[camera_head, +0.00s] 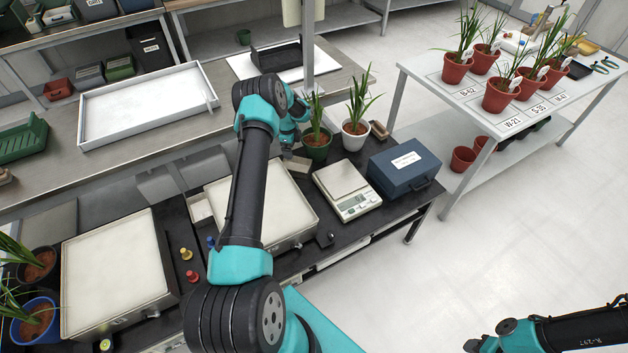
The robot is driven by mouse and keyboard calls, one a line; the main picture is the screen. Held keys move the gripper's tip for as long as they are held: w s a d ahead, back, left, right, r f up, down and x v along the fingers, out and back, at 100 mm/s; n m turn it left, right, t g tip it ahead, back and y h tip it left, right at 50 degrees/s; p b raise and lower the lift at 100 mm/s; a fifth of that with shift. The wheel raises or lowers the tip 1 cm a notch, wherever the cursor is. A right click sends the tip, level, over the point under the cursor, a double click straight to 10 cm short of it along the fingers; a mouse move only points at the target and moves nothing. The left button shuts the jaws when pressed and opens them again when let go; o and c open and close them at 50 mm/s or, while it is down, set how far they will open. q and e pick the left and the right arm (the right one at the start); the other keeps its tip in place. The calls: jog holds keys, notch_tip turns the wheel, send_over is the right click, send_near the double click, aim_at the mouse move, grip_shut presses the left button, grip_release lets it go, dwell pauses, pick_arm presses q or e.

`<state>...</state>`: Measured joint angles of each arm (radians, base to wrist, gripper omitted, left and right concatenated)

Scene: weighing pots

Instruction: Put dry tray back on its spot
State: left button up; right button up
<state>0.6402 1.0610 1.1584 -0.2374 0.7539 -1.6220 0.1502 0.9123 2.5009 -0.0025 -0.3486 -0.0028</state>
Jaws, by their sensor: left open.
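No tray here carries a label I can read, so I cannot tell which is the dry tray. A shallow white tray (150,104) lies on the back bench at left. Two metal-rimmed trays with pale fill sit on the dark front bench, one at left (110,270) and one in the middle (285,205), partly hidden by my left arm. A black tray (276,56) rests on a white board at the back. My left gripper (288,150) is open, pointing down beside a green-potted plant. My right gripper (482,346) is at the lower right edge, partly cut off.
Two plants (35,318) are at far left. A white table (455,95) holds several red pots.

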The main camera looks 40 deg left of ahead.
pick_arm(q)
jog(key=s+d+f+n+h, duration=0.1)
jog(key=s+d+n, duration=0.1)
jog(key=d, duration=0.7)
jog(key=s+d+f+n, duration=0.2)
jog(key=s+d, duration=0.1)
jog(key=d, duration=0.7)
jog(key=s+d+f+n+h, duration=0.1)
jog(key=s+d+n, duration=0.1)
jog(key=d, duration=0.7)
jog(key=s+d+r+n, duration=0.3)
jog(key=s+d+n, duration=0.1)
jog(key=s+d, duration=0.4)
jog(key=s+d+r+n, duration=0.3)
jog(key=s+d+n, duration=0.1)
jog(key=s+d, duration=0.4)
jog(key=shift+s+d+n+h, duration=0.3)
jog(key=shift+s+d+n, duration=0.1)
jog(key=shift+s, duration=0.15)
jog(key=c, duration=1.3)
jog(key=shift+o, duration=0.2)
